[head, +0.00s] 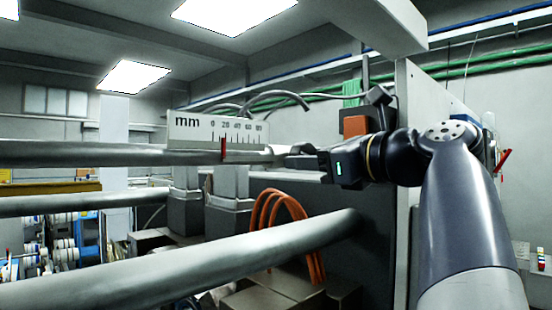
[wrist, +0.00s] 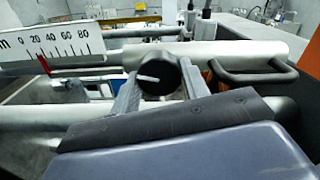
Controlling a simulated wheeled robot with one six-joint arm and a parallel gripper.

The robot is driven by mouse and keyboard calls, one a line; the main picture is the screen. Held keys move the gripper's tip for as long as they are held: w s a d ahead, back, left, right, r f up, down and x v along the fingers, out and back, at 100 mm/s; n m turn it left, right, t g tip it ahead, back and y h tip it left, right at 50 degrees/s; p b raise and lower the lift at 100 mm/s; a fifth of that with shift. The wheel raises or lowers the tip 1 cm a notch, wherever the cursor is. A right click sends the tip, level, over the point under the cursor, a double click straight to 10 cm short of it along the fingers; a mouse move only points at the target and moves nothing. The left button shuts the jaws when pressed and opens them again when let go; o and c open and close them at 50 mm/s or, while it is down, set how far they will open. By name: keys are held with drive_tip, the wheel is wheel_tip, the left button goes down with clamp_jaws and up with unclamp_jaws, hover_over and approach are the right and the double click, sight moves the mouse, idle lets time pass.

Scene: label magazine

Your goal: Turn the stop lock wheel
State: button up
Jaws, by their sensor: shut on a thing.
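The stop lock wheel is a black round knob (wrist: 156,77) with a white mark line on its face, in the middle of the wrist view. My gripper (wrist: 162,72) is shut on it, with one grey finger on its left side and one on its right. In the head view my gripper (head: 300,155) reaches left to the metal bar by the scale; the knob cannot be made out clearly there. A white mm scale plate (head: 218,130) stands left of the gripper. Its red pointer (head: 223,150) is near the 20 mark.
Thick grey rails (head: 180,265) run across the lower left. Orange cables (head: 275,225) loop below my gripper. In the wrist view a black bar handle (wrist: 245,75) is close to the right of the fingers. A pale upright panel (head: 430,95) stands behind my arm.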

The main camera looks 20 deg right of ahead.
drive_tip(key=n+b, duration=0.4)
drive_tip(key=n, duration=2.3)
drive_tip(key=shift+d+r+n+b, duration=0.1)
drive_tip(key=shift+n+b, duration=0.2)
idle(0.3)
drive_tip(key=o, duration=1)
drive_tip(key=shift+r, duration=0.1)
drive_tip(key=b+v, duration=0.1)
drive_tip(key=v, duration=0.9)
drive_tip(key=shift+s+b, duration=0.3)
drive_tip(key=shift+s, duration=0.1)
